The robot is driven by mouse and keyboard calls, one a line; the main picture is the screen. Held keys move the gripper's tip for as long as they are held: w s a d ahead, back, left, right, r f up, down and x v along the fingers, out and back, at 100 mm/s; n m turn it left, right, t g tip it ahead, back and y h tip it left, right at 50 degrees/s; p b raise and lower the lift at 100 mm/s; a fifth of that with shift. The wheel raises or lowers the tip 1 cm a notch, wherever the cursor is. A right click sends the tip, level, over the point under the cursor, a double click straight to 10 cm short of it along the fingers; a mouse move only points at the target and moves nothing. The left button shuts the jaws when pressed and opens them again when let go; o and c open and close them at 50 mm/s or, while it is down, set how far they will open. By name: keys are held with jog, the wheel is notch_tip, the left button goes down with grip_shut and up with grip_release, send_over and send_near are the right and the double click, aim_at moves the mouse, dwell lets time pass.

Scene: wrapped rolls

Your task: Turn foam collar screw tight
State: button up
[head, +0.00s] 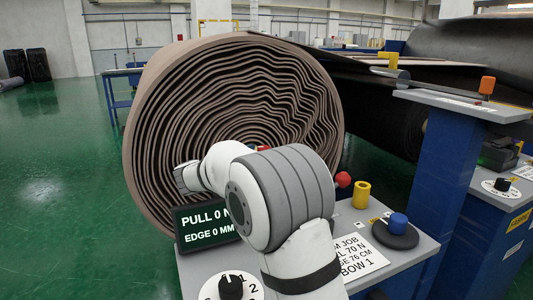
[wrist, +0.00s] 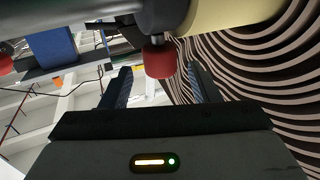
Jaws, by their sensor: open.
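The red screw head (wrist: 159,62) shows in the wrist view under a dark grey collar (wrist: 165,14) beside a pale yellow cylinder (wrist: 230,14). My gripper (wrist: 158,72) is open, with one dark finger on each side of the red head. Gaps show on both sides, and I cannot tell how deep the head sits between the fingertips. In the head view my white arm hides the gripper and most of the collar area. A small bit of red (head: 263,148) shows above the arm, in front of the big roll (head: 235,90).
The console (head: 405,250) carries a display (head: 207,225), a dial (head: 231,287), a yellow cylinder (head: 362,194) and a blue knob (head: 398,222). A red knob (head: 343,179) stands close right of my arm. A blue post (head: 440,160) stands farther right.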

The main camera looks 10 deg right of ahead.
aim_at(268, 147)
jog(key=b+x, duration=0.1)
jog(key=x, duration=0.4)
jog(key=shift+w+d, duration=0.1)
jog(key=shift+d, duration=0.1)
